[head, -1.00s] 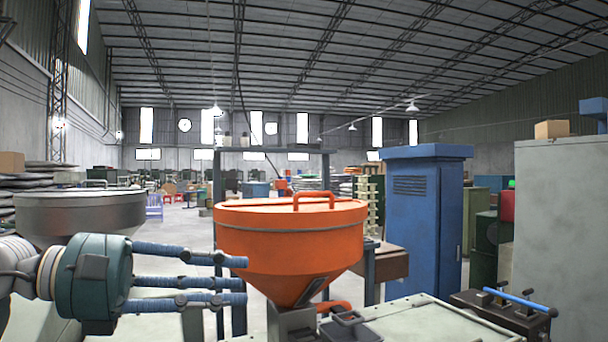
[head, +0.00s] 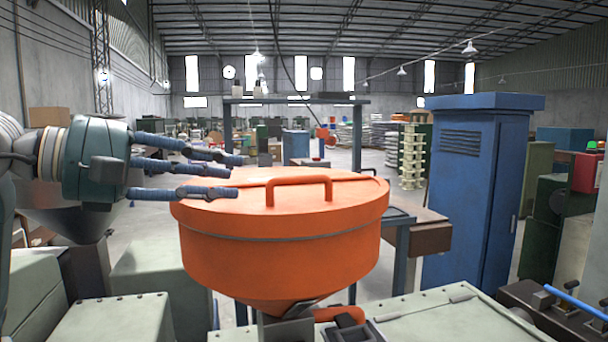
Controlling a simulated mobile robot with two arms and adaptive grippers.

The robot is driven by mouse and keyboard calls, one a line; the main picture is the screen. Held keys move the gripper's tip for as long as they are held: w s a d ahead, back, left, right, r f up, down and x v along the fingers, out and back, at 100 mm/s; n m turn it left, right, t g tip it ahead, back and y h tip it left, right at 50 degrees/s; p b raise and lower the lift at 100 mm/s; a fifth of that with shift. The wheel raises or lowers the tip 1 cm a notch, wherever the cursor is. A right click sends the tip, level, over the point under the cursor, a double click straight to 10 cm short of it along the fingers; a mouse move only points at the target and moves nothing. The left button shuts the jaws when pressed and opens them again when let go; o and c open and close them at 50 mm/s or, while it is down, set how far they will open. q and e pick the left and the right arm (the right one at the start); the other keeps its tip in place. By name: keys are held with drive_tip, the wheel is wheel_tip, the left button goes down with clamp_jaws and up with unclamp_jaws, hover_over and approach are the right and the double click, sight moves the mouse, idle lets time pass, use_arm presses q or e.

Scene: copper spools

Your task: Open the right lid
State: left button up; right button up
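An orange hopper (head: 280,255) stands in the middle of the head view, with a round orange flat top. A lid (head: 240,197) with a raised orange handle (head: 300,183) lies flat and closed on its front part. A smaller handle shows at the right rear edge of the top. My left gripper (head: 236,176) is at the upper left of the hopper, its blue-grey fingers spread apart, pointing right and empty. Its tips overlap the hopper's left rim in the picture; I cannot tell whether they touch. My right gripper is not in view.
A grey metal hopper (head: 75,222) is partly hidden behind my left gripper. A tall blue cabinet (head: 470,190) stands at the right. A pale green machine top (head: 450,318) lies below the orange hopper, with a blue-handled lever (head: 575,300) at the lower right.

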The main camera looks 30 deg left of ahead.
sight(274, 181)
use_arm(q)
drive_tip(key=shift+w+d, duration=0.2)
drive_tip(key=shift+w, duration=0.2)
drive_tip(key=shift+d+r+p, duration=0.1)
drive_tip(key=shift+d+p, duration=0.1)
drive_tip(key=shift+p, duration=0.35)
drive_tip(key=shift+w+d+p, duration=0.6)
drive_tip(key=shift+w+p, duration=0.05)
drive_tip(key=shift+p, duration=0.25)
drive_tip(key=p+x, duration=0.1)
drive_tip(key=x, duration=0.3)
drive_tip(key=p+x, duration=0.1)
drive_tip(key=x, duration=0.1)
drive_tip(key=shift+w+a+f+p, duration=0.15)
drive_tip(key=shift+w+f+p, duration=0.15)
drive_tip(key=shift+w+f, duration=0.05)
drive_tip(key=shift+s, duration=0.2)
drive_tip(key=shift+w+f, duration=0.1)
drive_tip(key=shift+w, duration=0.1)
clamp_jaws()
